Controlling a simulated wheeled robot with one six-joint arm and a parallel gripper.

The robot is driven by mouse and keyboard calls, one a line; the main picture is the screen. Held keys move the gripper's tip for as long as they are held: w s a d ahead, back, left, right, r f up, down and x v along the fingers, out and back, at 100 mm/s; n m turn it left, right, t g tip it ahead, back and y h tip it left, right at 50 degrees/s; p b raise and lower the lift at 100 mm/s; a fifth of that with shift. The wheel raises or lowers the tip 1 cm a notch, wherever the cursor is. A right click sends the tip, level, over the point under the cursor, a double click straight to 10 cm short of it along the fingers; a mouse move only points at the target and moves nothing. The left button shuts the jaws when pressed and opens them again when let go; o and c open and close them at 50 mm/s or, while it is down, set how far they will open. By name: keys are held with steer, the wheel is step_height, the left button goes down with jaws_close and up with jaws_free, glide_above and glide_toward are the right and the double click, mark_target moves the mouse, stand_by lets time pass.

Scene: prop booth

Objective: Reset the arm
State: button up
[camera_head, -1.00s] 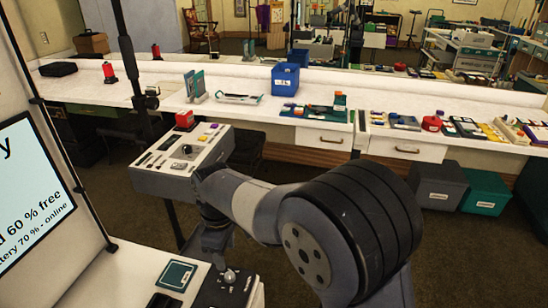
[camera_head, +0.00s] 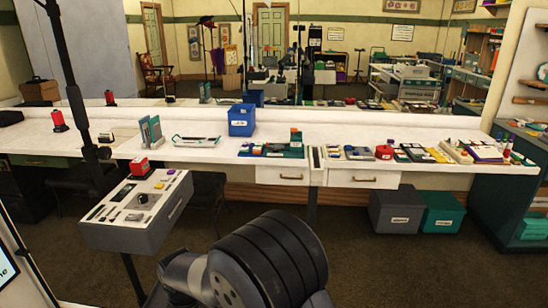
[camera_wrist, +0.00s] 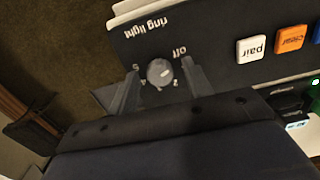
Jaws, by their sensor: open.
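In the wrist view my gripper (camera_wrist: 163,82) is open. Its two grey fingers stand on either side of a round grey knob (camera_wrist: 159,72) on a dark panel (camera_wrist: 205,40) labelled "ring light", with "off" and "5" printed beside the knob. I cannot tell whether the fingers touch the knob. In the head view, my arm shows at the bottom centre, and the gripper is out of the frame.
White "pair" (camera_wrist: 252,48) and orange "clear" (camera_wrist: 291,38) buttons sit close on the right in the wrist view. A control console (camera_head: 138,213) stands left of my arm. A long white counter (camera_head: 215,155) with props runs behind. Grey (camera_head: 397,209) and teal (camera_head: 441,213) bins sit below it.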

step_height(320, 180, up, 11)
step_height(320, 180, down, 11)
steer(key=shift+f, duration=0.15)
steer(key=shift+m, duration=0.3)
steer(key=m, duration=0.8)
steer(key=shift+r+p, duration=0.2)
steer(key=shift+p, duration=0.1)
steer(key=m, duration=0.4)
steer(key=shift+m, duration=0.3)
steer(key=m+p, duration=0.1)
steer(key=m, duration=0.3)
steer(key=shift+r+m, duration=0.4)
steer(key=shift+r, duration=0.6)
